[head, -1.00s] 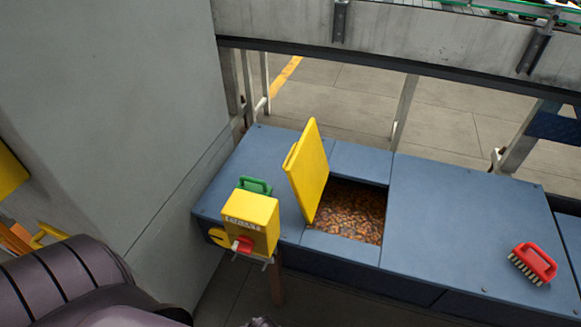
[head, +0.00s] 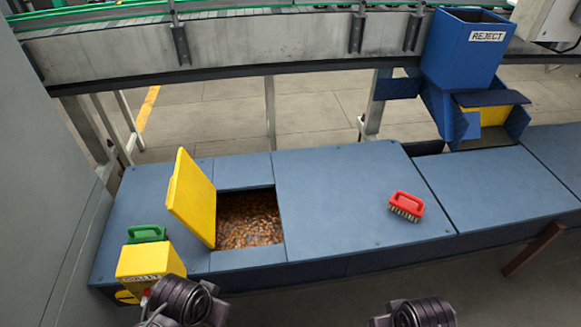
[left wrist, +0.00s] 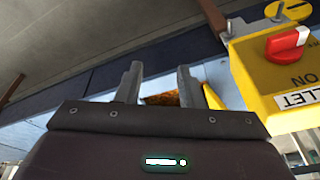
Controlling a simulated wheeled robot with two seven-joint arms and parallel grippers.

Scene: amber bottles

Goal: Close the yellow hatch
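The yellow hatch (head: 192,197) stands raised and tilted at the left edge of a square opening (head: 248,220) in the blue bench, with many small amber-brown bottles inside. A sliver of it shows in the left wrist view (left wrist: 212,97). My left gripper (left wrist: 158,75) is open in the left wrist view, with nothing between its fingers, pointing toward the bench and the opening. In the head view, part of my left arm shows at the bottom beside the yellow box, below the hatch. Only a dark part of my right arm shows at the bottom centre-right; its fingers are not visible.
A yellow switch box (head: 148,262) stands in front of the bench; its red knob (left wrist: 287,43) is right of my left gripper. A green-handled object (head: 146,233) lies behind the box. A red brush (head: 406,206) lies right of the opening. A blue REJECT bin (head: 465,50) stands behind.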

